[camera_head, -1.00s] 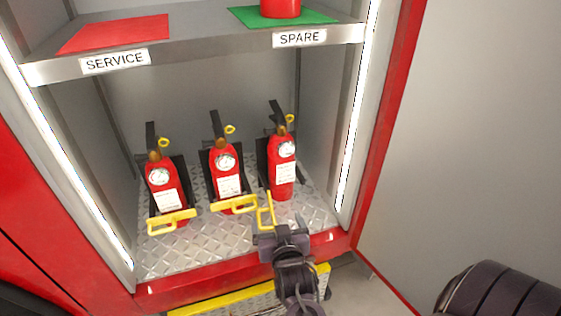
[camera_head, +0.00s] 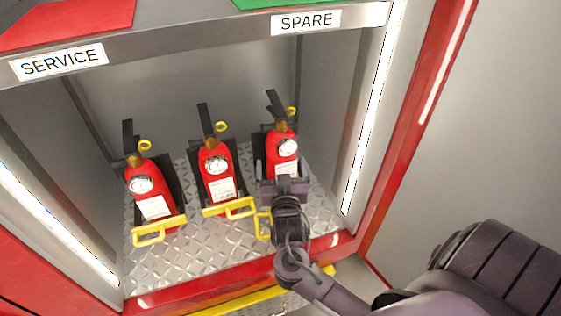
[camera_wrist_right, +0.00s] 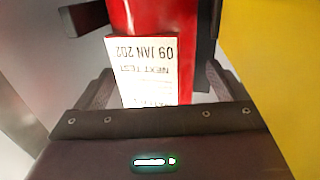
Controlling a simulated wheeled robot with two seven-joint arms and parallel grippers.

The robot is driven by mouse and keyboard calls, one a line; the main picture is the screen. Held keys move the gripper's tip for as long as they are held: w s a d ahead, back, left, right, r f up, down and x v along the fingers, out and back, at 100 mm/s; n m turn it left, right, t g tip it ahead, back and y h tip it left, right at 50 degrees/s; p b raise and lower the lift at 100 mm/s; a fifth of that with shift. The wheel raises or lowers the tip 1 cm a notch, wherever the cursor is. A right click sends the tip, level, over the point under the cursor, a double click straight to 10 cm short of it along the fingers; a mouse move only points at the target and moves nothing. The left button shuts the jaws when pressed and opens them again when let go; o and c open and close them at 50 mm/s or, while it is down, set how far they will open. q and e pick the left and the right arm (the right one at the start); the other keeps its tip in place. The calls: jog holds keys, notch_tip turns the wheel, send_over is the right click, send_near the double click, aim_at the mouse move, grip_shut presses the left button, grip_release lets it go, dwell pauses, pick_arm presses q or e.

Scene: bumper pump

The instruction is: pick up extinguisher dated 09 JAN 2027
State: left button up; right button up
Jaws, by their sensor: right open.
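Three red extinguishers stand in black brackets on the locker floor: a left one (camera_head: 148,188), a middle one (camera_head: 217,172) and a right one (camera_head: 282,147). My right gripper (camera_head: 283,182) is open at the front of the right extinguisher, over its lower body. In the right wrist view the red body (camera_wrist_right: 190,30) stands between the open fingers (camera_wrist_right: 155,85). Its white label (camera_wrist_right: 147,68) shows upside down and reads "09 JAN 202", the last digit hidden or cut off, and "NEXT TEST". My left gripper is not in view.
Yellow latch bars (camera_head: 160,230) are at the left and middle brackets; another yellow bar (camera_head: 263,224) stands swung out left of my right gripper. Above is a shelf with SERVICE (camera_head: 58,62) and SPARE (camera_head: 306,21) signs, red mat (camera_head: 70,18) and green mat (camera_head: 290,3). The locker's right wall (camera_head: 345,130) is close.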

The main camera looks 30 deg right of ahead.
jog(key=x, duration=0.3)
jog(key=shift+w, duration=0.15)
jog(key=shift+c, duration=0.4)
jog(key=c, duration=1.9)
jog(key=shift+d+r, duration=0.1)
jog(key=shift+r, duration=0.15)
grip_shut()
